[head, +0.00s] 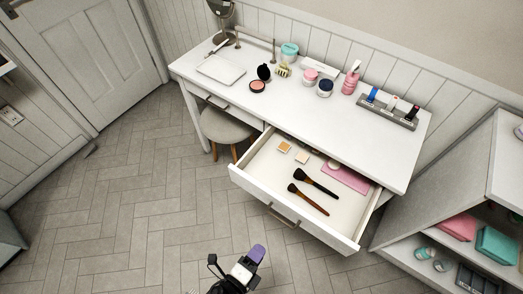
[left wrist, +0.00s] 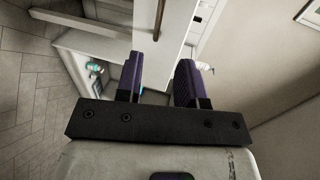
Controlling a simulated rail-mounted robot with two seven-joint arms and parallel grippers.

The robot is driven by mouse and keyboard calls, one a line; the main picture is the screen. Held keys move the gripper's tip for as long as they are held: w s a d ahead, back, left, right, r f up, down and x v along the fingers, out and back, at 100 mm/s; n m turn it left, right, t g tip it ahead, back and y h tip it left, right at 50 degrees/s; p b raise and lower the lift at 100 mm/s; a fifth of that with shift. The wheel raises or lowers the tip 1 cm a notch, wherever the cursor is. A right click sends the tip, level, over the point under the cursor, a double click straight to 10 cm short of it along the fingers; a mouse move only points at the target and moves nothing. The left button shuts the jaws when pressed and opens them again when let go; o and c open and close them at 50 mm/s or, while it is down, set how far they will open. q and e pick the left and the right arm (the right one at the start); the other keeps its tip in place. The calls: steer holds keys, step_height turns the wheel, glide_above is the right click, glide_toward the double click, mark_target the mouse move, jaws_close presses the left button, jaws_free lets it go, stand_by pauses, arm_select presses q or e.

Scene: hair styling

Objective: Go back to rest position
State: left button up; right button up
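My left gripper (head: 256,254) shows at the bottom middle of the head view, with purple finger pads. It is over the floor, in front of the open drawer and apart from it. In the left wrist view its two purple fingers (left wrist: 161,82) stand apart with nothing held between them. My right gripper is in neither view.
The white vanity table (head: 225,95) has its drawer (head: 290,219) pulled out, with brushes (head: 308,199) and small makeup items inside. Cosmetics stand on top. A stool (head: 228,126) is under the table. A shelf unit (head: 432,205) stands at right. The floor at left is clear.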

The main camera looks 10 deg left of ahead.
arm_select(q)
steer(key=s+a+f+n+g+y, duration=0.3)
steer(key=a+f+n+g+y, duration=0.35)
steer(key=n, duration=0.75)
steer(key=s+a+r+n+g, duration=0.5)
steer(key=s+a+r+n, duration=0.2)
steer(key=a+r, duration=0.3)
step_height(320, 180, up, 13)
steer(key=p, duration=1.3)
steer(key=shift+w+f+m+t+h, duration=0.15)
steer(key=shift+f+m+t+h, duration=0.05)
steer(key=shift+m+t+h, duration=0.2)
